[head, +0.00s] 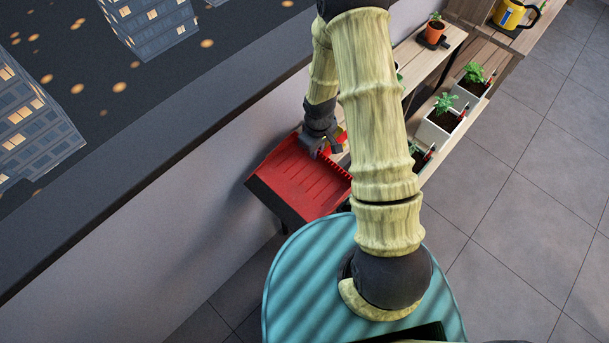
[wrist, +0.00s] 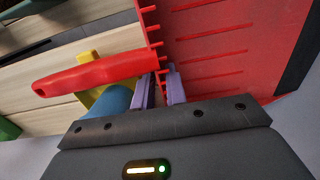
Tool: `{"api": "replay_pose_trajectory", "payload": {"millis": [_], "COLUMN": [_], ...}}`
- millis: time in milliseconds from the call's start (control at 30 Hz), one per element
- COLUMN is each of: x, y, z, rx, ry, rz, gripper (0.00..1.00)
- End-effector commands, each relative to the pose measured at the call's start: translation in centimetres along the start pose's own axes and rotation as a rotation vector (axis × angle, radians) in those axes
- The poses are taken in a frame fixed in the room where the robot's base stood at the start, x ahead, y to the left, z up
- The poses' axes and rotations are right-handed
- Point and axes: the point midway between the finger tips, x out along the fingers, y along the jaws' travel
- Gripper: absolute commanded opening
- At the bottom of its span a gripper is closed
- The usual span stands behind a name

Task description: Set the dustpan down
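The red dustpan (head: 300,182) is near the wall in the head view, with its dark front lip at the lower left. In the wrist view its ribbed pan (wrist: 235,45) fills the upper right and its red handle points left. My gripper (head: 322,150) is at the back of the pan. Its two purple fingers (wrist: 160,90) are close together at the place where handle and pan meet, and appear shut on the dustpan there. The contact is partly hidden. I cannot tell whether the pan rests on anything below.
A tiered wooden shelf (head: 430,57) runs along the wall with several potted plants, including one in an orange pot (head: 434,32). A yellow mug-like item (head: 512,14) stands farther back. Yellow (wrist: 88,90) and blue (wrist: 116,104) shapes lie behind the handle. The tiled floor (head: 535,205) at right is clear.

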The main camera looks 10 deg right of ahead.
Motion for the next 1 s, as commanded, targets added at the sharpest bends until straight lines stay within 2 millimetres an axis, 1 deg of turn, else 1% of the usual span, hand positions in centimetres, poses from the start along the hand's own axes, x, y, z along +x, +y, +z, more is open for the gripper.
{"api": "replay_pose_trajectory", "payload": {"millis": [467, 500, 567, 1000], "x": [0.02, 0.02, 0.01, -0.25], "y": [-0.27, -0.24, -0.18, -0.02], "z": [-0.16, -0.14, -0.09, -0.03], "rx": [-0.007, -0.006, -0.005, -0.001], "ry": [-0.001, -0.001, -0.001, 0.000], "rz": [0.000, 0.000, 0.000, 0.000], "gripper": [0.14, 0.12, 0.00, 0.00]}}
